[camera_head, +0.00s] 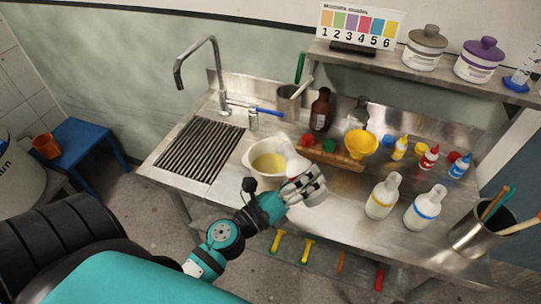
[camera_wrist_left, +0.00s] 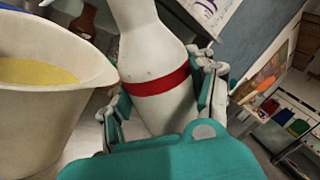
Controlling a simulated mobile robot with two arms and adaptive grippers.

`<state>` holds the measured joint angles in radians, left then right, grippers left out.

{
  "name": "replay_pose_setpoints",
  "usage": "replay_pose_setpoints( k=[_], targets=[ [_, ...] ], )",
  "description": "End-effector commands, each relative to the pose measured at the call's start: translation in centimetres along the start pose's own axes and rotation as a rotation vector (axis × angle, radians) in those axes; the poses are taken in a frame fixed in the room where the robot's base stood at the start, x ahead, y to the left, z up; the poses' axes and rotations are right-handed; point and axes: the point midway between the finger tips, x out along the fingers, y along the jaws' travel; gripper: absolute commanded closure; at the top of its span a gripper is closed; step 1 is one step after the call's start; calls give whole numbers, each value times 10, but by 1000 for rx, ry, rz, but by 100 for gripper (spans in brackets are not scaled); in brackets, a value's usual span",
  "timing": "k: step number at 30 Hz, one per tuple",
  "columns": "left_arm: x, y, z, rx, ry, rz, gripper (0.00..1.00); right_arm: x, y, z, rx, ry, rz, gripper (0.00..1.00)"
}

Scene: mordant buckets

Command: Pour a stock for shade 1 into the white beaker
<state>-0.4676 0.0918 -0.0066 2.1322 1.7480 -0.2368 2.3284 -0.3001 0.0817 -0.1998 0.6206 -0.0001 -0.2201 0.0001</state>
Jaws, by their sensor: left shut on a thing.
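The white beaker (camera_head: 257,176) stands on the steel counter with yellow liquid in it; the beaker also fills the left of the left wrist view (camera_wrist_left: 45,105). My left gripper (camera_head: 304,186) is shut around a white bottle with a red band (camera_wrist_left: 155,85), just right of the beaker. The bottle's neck (camera_head: 288,153) leans left toward the beaker's rim. No stream of liquid shows, and its mouth is not clear. A yellow-banded bottle (camera_head: 383,196) and a blue-banded bottle (camera_head: 425,208) stand to the right. My right gripper is not in view.
A shade card (camera_head: 360,26) numbered 1 to 6 stands on the shelf. A steel pot with tools (camera_head: 478,236) stands at right. The drainboard (camera_head: 200,150) is clear.

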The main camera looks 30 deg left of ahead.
Motion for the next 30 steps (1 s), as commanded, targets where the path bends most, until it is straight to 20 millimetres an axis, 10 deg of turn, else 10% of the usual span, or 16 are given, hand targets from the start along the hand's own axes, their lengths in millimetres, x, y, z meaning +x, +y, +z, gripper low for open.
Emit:
replay_pose_setpoints(
  k=[30],
  targets=[
    [0, -2, -3, -61, -10, -1, 86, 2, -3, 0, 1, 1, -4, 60]
  ],
)
